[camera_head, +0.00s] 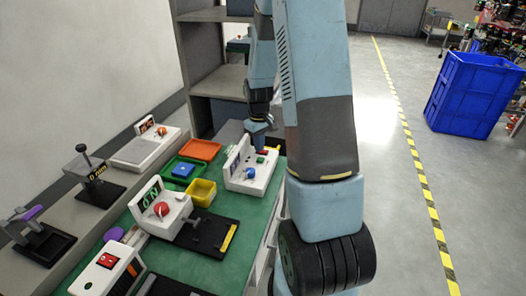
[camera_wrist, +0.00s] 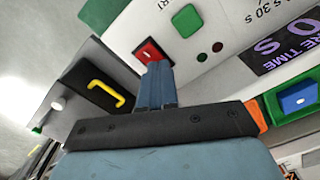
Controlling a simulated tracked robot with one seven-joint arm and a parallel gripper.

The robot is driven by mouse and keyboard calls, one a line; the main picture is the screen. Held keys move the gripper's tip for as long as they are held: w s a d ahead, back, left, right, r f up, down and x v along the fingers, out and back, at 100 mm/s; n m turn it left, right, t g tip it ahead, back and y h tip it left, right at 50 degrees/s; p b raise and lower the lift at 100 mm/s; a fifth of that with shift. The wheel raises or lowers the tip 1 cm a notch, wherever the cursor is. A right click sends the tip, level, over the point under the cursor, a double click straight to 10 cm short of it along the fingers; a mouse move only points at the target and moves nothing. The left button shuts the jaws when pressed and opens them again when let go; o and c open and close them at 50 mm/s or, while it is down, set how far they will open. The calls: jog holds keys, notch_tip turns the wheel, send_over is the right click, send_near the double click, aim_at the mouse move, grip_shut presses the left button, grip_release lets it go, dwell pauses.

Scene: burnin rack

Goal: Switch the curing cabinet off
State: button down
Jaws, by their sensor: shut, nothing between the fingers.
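The curing cabinet is a white unit (camera_head: 240,180) on the green bench, with an upright display panel and small buttons. My gripper also shows in the head view (camera_head: 259,138) above the cabinet.
Left of the cabinet are an orange tray (camera_head: 200,149), a green tray with a blue block (camera_head: 183,170) and a yellow bin (camera_head: 201,192). Another white unit with a red knob (camera_head: 160,210) stands nearer. A blue crate (camera_head: 474,95) stands on the floor at right.

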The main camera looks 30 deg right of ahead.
jog(key=shift+r, duration=3.5)
jog(key=s+a+r+t, duration=0.1)
jog(key=s+a+r, duration=0.15)
jog(key=r, duration=0.25)
jog(key=s+a+r+m+t, duration=0.1)
jog(key=s+a+r, duration=0.1)
jog(key=s+r, duration=0.25)
jog(key=s+a+r+t, duration=0.1)
jog(key=s+a+r, duration=0.2)
jog(key=r, duration=0.3)
jog(key=s+a+r+m+t, duration=0.1)
jog(key=s+a+r, duration=0.1)
jog(key=s, duration=0.5)
jog(key=s+a+r+m+t, duration=0.1)
jog(key=s+a+r, duration=0.2)
jog(key=s+r, duration=0.2)
jog(key=shift+s+a+t, duration=0.15)
jog(key=shift+s+t, duration=0.15)
jog(key=shift+s, duration=1.5)
jog(key=shift+r, duration=0.1)
